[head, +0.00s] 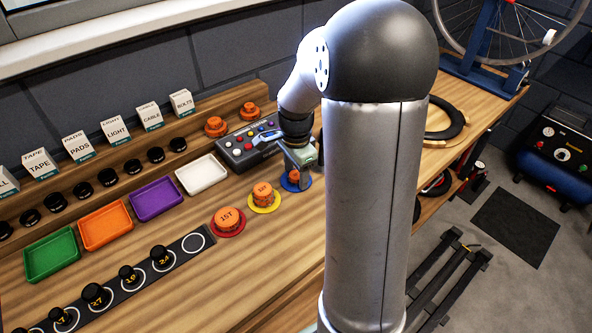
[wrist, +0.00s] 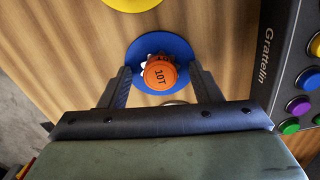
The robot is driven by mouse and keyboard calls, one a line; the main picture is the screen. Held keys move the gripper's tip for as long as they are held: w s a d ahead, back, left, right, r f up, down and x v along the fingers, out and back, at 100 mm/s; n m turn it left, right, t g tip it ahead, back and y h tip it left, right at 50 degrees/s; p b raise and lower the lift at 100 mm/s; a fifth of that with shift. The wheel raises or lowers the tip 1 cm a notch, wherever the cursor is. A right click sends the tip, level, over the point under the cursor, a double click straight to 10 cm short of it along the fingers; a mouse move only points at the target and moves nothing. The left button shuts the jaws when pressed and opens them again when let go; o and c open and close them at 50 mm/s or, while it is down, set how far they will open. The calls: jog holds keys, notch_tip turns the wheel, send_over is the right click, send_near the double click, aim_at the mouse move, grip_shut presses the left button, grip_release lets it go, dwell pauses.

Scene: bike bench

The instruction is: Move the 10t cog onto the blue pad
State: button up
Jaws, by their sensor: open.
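The 10t cog, with an orange top marked 10T (wrist: 160,75), rests on the round blue pad (wrist: 141,50) in the wrist view. In the head view the cog (head: 294,175) and the blue pad (head: 304,186) show partly behind my gripper. My gripper (wrist: 163,84) is open, with one finger on each side of the cog. Gaps show between the fingers and the cog, so they look apart from it. In the head view my gripper (head: 297,165) points down over the blue pad.
An orange cog (head: 263,193) sits on the yellow pad (head: 264,206), and the 1ST cog (head: 228,218) sits on the red pad (head: 229,233). The Grattelin button box (head: 240,150) stands close behind my gripper. Green, orange, purple and white trays (head: 203,174) lie to the left.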

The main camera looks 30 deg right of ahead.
aim_at(296, 174)
notch_tip(296, 174, up, 12)
jog(key=s+a+f+n, duration=0.2)
jog(key=s+a+n, duration=0.2)
jog(key=s+n, duration=0.2)
jog(key=s+a+f+n, duration=0.2)
jog(key=s+a+n, duration=0.3)
jog(key=s+n, duration=0.1)
jog(key=s+a+f+n, duration=0.2)
jog(key=s+a+n, duration=0.2)
jog(key=s+n, duration=0.2)
jog(key=shift+s+a, duration=0.4)
jog(key=shift+s, duration=0.2)
